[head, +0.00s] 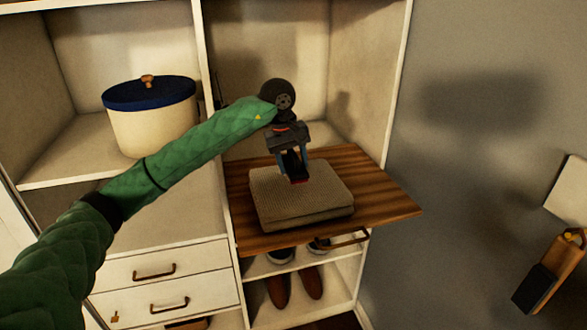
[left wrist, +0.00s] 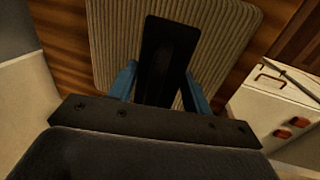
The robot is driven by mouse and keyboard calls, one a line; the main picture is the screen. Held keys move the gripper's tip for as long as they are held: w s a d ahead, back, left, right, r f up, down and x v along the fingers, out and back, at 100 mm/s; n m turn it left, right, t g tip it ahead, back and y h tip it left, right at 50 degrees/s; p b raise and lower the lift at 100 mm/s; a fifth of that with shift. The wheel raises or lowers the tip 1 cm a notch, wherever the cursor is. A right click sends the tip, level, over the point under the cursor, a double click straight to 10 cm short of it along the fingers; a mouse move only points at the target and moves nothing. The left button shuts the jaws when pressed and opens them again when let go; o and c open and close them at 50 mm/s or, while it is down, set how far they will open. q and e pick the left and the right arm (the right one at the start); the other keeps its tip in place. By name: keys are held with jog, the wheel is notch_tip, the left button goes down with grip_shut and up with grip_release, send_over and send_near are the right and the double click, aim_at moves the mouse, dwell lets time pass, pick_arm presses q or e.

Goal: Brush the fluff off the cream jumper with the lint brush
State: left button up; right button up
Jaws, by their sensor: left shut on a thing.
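The cream jumper (head: 318,205) lies folded on a wooden pull-out board, and its ribbed knit fills the upper middle of the left wrist view (left wrist: 115,30). My left gripper (head: 294,168) points down over the jumper's back part. Its blue fingers are shut on the dark lint brush (left wrist: 168,55), which shows between them in the left wrist view. No fluff can be made out. My right gripper is out of view.
The wooden board (head: 385,205) juts from a white wardrobe, with bare wood right of the jumper. A cream pot with a blue lid (head: 150,115) stands on the left shelf. Drawers (head: 165,285) are below left, brown shoes (head: 278,291) below the board. A wooden fixture (head: 553,262) is far right.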

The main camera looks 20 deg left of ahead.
aim_at(293, 153)
pick_arm(q)
notch_tip(293, 153, up, 2)
jog(key=shift+a+r, duration=0.1)
jog(key=shift+r, duration=0.6)
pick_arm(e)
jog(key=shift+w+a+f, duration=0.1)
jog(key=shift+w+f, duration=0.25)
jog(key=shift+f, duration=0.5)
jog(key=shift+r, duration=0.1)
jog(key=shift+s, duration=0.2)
